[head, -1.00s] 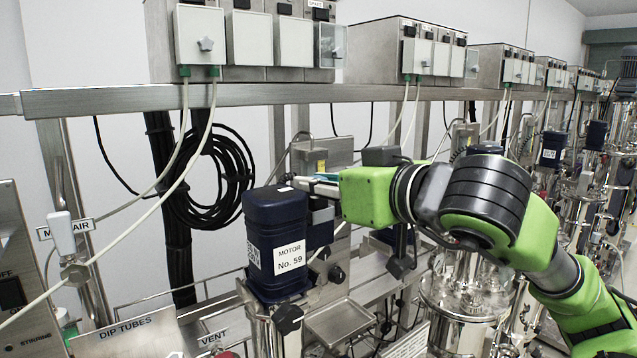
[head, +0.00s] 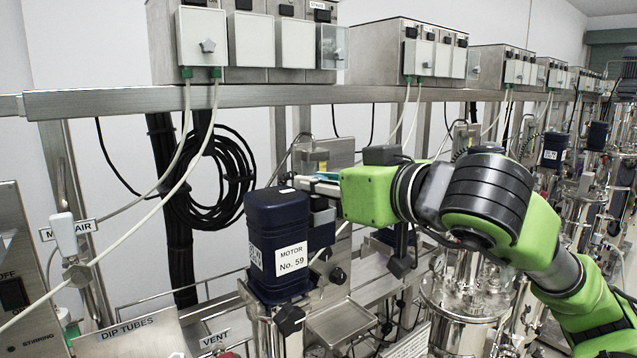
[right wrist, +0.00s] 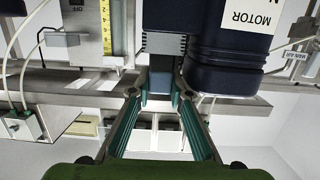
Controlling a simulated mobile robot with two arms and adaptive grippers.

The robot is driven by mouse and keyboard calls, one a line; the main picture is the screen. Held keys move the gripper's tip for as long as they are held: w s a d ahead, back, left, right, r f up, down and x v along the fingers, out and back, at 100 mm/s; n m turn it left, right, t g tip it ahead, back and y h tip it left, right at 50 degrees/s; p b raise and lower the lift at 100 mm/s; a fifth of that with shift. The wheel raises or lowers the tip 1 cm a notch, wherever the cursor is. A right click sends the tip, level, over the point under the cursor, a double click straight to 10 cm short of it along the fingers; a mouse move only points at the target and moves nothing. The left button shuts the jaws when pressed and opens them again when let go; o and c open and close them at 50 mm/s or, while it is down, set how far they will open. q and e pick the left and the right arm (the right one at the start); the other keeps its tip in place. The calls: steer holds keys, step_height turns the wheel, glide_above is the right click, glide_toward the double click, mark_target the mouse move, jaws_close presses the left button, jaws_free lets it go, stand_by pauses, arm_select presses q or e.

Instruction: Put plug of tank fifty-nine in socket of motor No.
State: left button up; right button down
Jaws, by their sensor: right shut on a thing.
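The dark blue motor (head: 276,230), labelled "MOTOR No. 59", stands upright in the head view; it also shows inverted in the right wrist view (right wrist: 232,60). A dark blue box (head: 321,228) sits on its right side, with a grey ribbed connector part (right wrist: 165,43) against it. My right gripper (head: 312,183) is beside the motor's top; its teal fingers (right wrist: 160,88) are shut on the blue-grey plug (right wrist: 161,76). The plug is in line with the connector part and appears to touch it. How deep it sits is hidden. My left gripper is out of view.
A steel rail (head: 250,98) carries control boxes (head: 257,40) above. Pale cables (head: 160,190) hang at the left, and a black cable coil (head: 208,180) hangs behind the motor. A small steel tray (head: 340,322) lies below. Steel vessels (head: 465,295) stand to the right.

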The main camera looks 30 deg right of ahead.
steer(key=shift+f, duration=0.3)
steer(key=shift+r, duration=0.4)
steer(key=c, duration=1.8)
jaws_free()
steer(key=shift+c, duration=0.2)
steer(key=shift+o, duration=0.3)
steer(key=shift+d+f, duration=0.1)
steer(key=shift+d, duration=0.2)
steer(key=shift+a, duration=0.15)
steer(key=shift+s, duration=0.1)
